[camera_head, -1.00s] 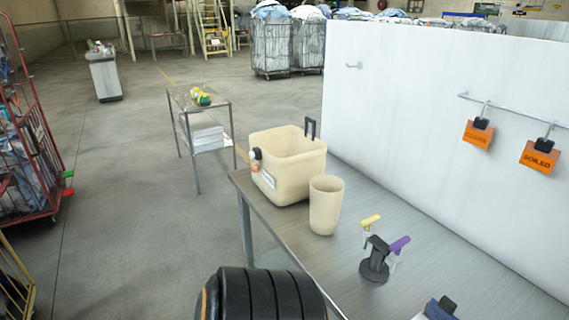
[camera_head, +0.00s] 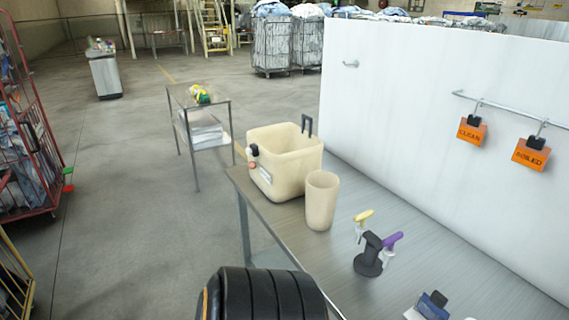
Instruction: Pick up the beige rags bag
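I see no beige rags bag in the head view. Two orange tags hang by black clips from a rail on the white wall panel: one reads CLEAN (camera_head: 472,131), the other SOILED (camera_head: 531,153). A beige open-topped tub (camera_head: 285,160) with a dark upright handle stands on the metal table. A beige cup (camera_head: 321,202) stands in front of it. Neither of my grippers is in view.
The metal table (camera_head: 345,275) holds a dark stand (camera_head: 369,255) beside yellow and purple spray heads, and a blue item (camera_head: 433,305) at the bottom edge. A small side table (camera_head: 200,102) stands behind. A red cage cart (camera_head: 30,150) is at left. The floor between is clear.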

